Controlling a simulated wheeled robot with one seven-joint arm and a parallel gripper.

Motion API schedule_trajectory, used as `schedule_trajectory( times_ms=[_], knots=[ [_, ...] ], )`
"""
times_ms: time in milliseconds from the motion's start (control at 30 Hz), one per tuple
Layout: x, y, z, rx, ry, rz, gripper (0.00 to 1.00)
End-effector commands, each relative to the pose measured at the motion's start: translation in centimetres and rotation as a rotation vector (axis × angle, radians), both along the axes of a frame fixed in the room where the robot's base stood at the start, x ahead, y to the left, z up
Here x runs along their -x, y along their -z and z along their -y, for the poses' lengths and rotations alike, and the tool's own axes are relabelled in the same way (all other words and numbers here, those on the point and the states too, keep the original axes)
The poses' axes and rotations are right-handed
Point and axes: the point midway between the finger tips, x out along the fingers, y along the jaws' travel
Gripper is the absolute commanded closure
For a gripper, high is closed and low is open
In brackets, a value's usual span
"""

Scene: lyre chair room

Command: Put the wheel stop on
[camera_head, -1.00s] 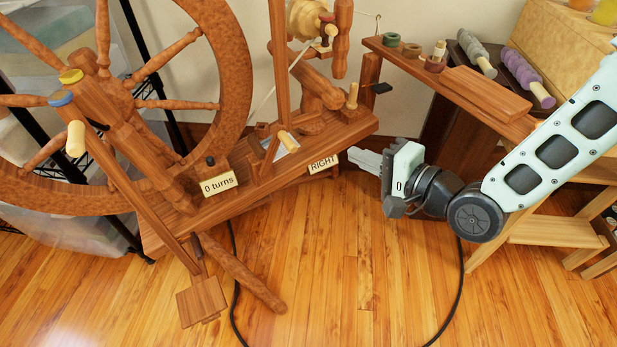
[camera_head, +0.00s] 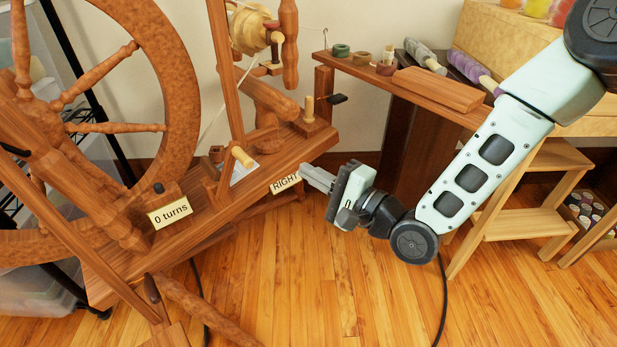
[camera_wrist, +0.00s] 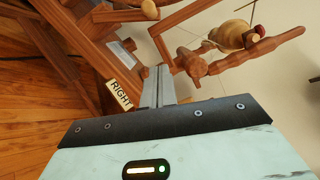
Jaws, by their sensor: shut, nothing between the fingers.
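The spinning wheel's large wooden wheel (camera_head: 180,80) stands at the left in the head view, joined to a sloping wooden bench (camera_head: 215,222). A black-topped knob (camera_head: 158,187) rises behind the "0 turns" label (camera_head: 170,213). A cream-tipped wooden lever (camera_head: 241,156) stands by a pale plate (camera_head: 243,172) on the bench; I cannot tell which part is the wheel stop. My gripper (camera_head: 306,172) is shut and empty, close to the "RIGHT" label (camera_head: 285,182) at the bench's end. In the wrist view my closed fingers (camera_wrist: 160,74) are beside that label (camera_wrist: 121,95).
A wooden shelf (camera_head: 365,70) with small spools and a wooden block (camera_head: 440,88) lies behind my gripper. A wooden step stool (camera_head: 525,220) stands at the right. A black cable (camera_head: 443,300) runs over the floor (camera_head: 350,290). The floor in front is open.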

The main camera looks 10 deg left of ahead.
Motion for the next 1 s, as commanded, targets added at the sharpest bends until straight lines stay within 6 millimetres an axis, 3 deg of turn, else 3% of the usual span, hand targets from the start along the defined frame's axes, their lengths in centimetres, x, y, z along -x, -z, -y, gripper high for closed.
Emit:
schedule_trajectory(
  times_ms=[333,400,633,1000],
  knots=[
    [-3.2,-0.1,-6.5,-0.001,-0.002,0.005,1.00],
    [-2.4,-0.3,-7.3,0.001,-0.005,0.002,1.00],
    [-0.6,-1.1,-8.7,0.001,0.000,0.000,1.00],
    [-0.3,-1.4,-8.9,0.002,0.000,-0.001,1.00]
  ],
)
